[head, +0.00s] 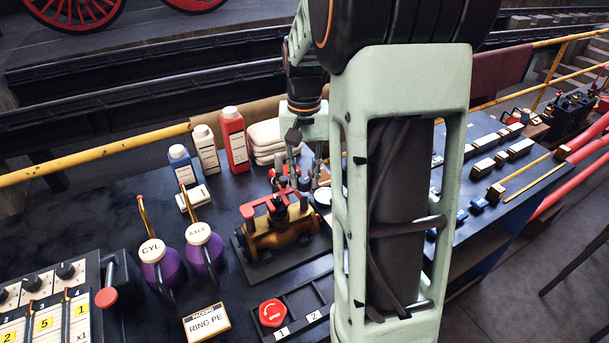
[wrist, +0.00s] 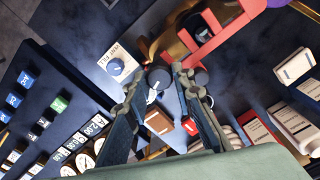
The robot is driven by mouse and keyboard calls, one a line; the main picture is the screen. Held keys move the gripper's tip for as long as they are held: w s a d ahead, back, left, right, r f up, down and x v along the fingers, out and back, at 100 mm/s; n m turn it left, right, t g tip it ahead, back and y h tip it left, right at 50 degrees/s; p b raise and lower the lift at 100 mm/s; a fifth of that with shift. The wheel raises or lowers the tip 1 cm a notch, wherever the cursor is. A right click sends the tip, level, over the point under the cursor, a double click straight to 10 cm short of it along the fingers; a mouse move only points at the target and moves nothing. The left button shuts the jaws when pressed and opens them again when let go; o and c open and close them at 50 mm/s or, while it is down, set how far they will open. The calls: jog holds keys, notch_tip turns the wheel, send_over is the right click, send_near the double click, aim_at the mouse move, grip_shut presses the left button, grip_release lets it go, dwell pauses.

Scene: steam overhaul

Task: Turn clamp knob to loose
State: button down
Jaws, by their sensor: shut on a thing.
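A brass valve body with a red clamp (head: 268,204) stands on a dark base plate mid-bench in the head view. The red clamp (wrist: 212,32) also shows at the top of the wrist view. My gripper (wrist: 158,82) points down beside it, its fingers around a dark round knob, which I take for the clamp knob (wrist: 158,75). The fingers partly cover the knob, and its turn position cannot be read. In the head view my gripper (head: 294,165) is small behind the valve, and the knob is hard to make out.
Purple oil cans (head: 205,250) stand left of the valve. Bottles, including a red one (head: 234,140), and folded white cloths (head: 268,138) stand behind it. A red button (head: 272,313) is in front. A blue dial (wrist: 117,67) on a white plate lies near my fingers.

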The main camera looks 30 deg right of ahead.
aim_at(302, 179)
jog(key=n, duration=0.7)
jog(key=shift+r, duration=0.1)
jog(key=n, duration=0.7)
jog(key=shift+a, duration=0.15)
dwell(0.4)
jog(key=c, duration=1.7)
grip_release()
jog(key=shift+o, duration=0.2)
notch_tip(302, 179, up, 12)
jog(key=shift+w, duration=0.1)
